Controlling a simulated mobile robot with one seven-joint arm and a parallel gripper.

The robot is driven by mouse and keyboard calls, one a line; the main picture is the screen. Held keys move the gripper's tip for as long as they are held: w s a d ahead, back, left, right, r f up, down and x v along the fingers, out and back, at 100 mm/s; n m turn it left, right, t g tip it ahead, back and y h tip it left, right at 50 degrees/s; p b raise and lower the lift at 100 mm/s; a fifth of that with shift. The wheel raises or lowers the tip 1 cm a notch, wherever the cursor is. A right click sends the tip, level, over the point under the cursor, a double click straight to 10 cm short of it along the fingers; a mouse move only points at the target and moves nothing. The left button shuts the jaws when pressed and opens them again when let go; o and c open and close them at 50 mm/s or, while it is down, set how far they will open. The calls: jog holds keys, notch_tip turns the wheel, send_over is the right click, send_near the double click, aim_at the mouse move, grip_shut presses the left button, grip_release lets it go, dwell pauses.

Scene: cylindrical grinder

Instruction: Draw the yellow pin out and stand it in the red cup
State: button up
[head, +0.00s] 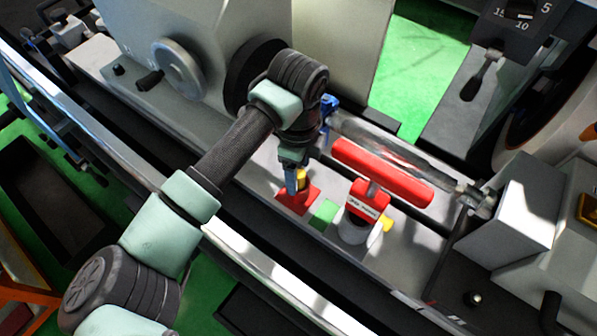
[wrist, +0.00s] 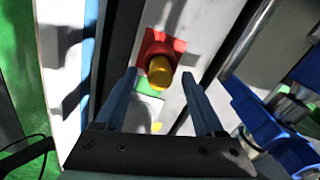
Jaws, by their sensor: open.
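The yellow pin (head: 302,178) stands upright over a red square (head: 297,200) on the machine bed, close to my gripper (head: 293,182). In the wrist view the pin (wrist: 160,72) shows nearly end-on, with red around its base. My gripper (wrist: 160,82) is open, and its two blue fingers point toward the pin, one to each side of it. The pin appears between or just beyond the fingertips; I cannot tell whether they touch it. I cannot clearly make out a separate red cup; the pin hides what is directly beneath it.
A green square (head: 324,213) and a yellow patch (head: 388,224) lie along the bed. Blue parts (wrist: 253,110) show right in the wrist view.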

notch_tip(320, 180, up, 11)
jog(key=b, duration=0.2)
jog(key=shift+r, duration=0.1)
dwell(0.5)
